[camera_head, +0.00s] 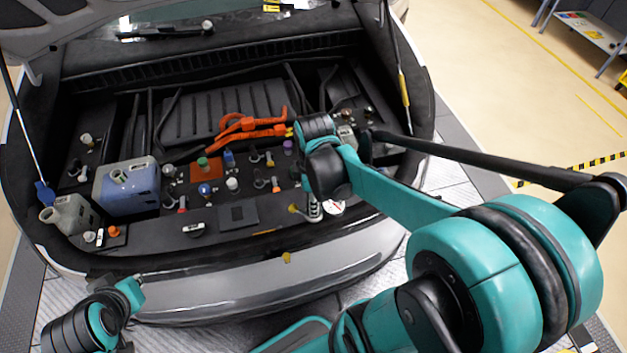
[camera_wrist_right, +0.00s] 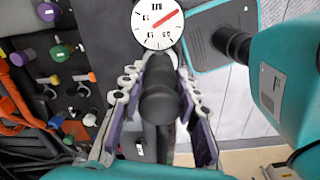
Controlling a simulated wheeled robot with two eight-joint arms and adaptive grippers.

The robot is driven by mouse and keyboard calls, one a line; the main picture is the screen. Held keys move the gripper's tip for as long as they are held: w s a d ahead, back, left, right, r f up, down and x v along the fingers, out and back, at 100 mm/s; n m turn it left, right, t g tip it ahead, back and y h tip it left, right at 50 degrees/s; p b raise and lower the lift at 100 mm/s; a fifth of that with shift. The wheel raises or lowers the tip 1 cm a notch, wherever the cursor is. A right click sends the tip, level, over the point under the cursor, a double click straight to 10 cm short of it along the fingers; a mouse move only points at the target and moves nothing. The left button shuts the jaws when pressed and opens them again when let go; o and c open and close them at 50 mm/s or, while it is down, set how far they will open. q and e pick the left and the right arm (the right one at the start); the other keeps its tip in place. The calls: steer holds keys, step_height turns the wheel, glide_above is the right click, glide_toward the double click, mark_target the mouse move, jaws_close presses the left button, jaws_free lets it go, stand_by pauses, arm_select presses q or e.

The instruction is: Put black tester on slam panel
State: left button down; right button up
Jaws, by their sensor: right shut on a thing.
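My right gripper (camera_wrist_right: 160,78) is shut on the black tester (camera_wrist_right: 158,104), a dark rod between its fingers. A round white dial with a red needle (camera_wrist_right: 157,22) sits at the tester's far end. In the head view the dial (camera_head: 334,208) shows small at the right of the slam panel (camera_head: 150,246), the black strip along the front of the bay. My right arm hides much of that gripper there. My left gripper (camera_head: 134,286) is low at the left, in front of the bumper; its finger opening is unclear.
A blue-filled tank (camera_head: 128,186), a grey bottle (camera_head: 70,214), several coloured caps and orange cables (camera_head: 250,128) crowd the bay. The raised hood is above.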

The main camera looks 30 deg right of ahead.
steer(key=shift+w+d+f, duration=0.1)
steer(key=shift+w+d, duration=0.1)
steer(key=shift+d, duration=0.1)
steer(key=w+d+f+b, duration=0.1)
steer(key=w+d+f, duration=0.1)
steer(key=f, duration=0.1)
steer(key=w+d+f+b, duration=0.2)
steer(key=w+d+f, duration=0.1)
steer(key=w+d+f+b, duration=0.1)
steer(key=w+d+f, duration=0.1)
steer(key=d+f, duration=0.1)
steer(key=shift+w+f, duration=0.2)
steer(key=shift+f, duration=0.3)
steer(key=shift+f+b, duration=0.3)
steer(key=shift+f, duration=0.05)
steer(key=shift+f, duration=0.1)
steer(key=o, duration=0.9)
